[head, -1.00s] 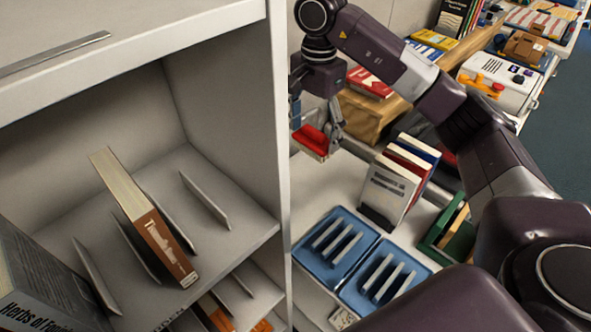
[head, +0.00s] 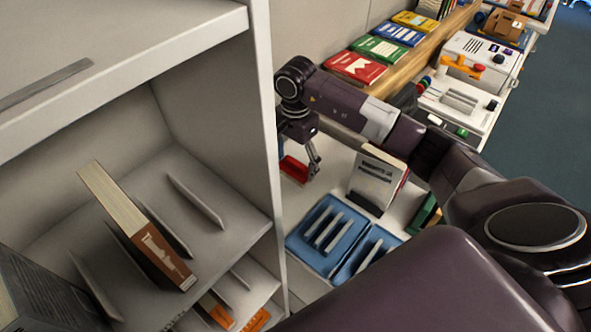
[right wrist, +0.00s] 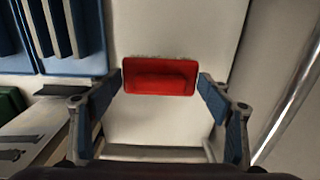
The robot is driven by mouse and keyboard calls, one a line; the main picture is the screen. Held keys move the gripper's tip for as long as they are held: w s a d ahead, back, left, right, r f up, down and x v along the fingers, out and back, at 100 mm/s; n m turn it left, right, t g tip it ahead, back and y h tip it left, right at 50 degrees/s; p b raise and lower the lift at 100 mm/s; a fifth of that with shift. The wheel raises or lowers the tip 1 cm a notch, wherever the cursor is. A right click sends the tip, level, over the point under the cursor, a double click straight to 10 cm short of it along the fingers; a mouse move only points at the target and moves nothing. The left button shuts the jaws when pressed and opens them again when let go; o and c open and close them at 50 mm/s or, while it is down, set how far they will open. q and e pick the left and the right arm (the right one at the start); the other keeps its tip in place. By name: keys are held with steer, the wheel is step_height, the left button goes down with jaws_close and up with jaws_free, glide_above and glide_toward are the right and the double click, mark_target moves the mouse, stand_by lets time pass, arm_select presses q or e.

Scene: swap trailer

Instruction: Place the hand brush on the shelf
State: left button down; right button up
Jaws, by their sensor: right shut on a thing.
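The hand brush (right wrist: 160,77) shows as a red block between my right fingertips in the right wrist view; a thin dark fringe runs along its far edge. My right gripper (head: 300,164) is shut on it, over the pale counter behind the shelf unit's side panel. The red brush also shows in the head view (head: 294,171), partly hidden by that panel and the finger. I cannot tell whether it touches the counter. The grey shelf (head: 215,240) at left has upright dividers and a tilted brown-and-cream book (head: 150,240). My left gripper is not in view.
The shelf unit's side panel (head: 262,120) stands close left of my right gripper. Blue slotted trays (head: 300,245) and upright books (head: 375,178) sit nearby on the counter. Several coloured books (head: 355,68) lie on a wooden ledge behind.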

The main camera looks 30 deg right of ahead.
mark_target(295, 172)
step_height(295, 172, down, 4)
steer(key=shift+r+p, duration=0.1)
steer(key=shift+p, duration=0.35)
steer(key=shift+f+b, duration=0.3)
steer(key=shift+f, duration=0.25)
steer(key=o, duration=1.1)
steer(key=shift+r, duration=0.1)
steer(key=shift+r, duration=0.1)
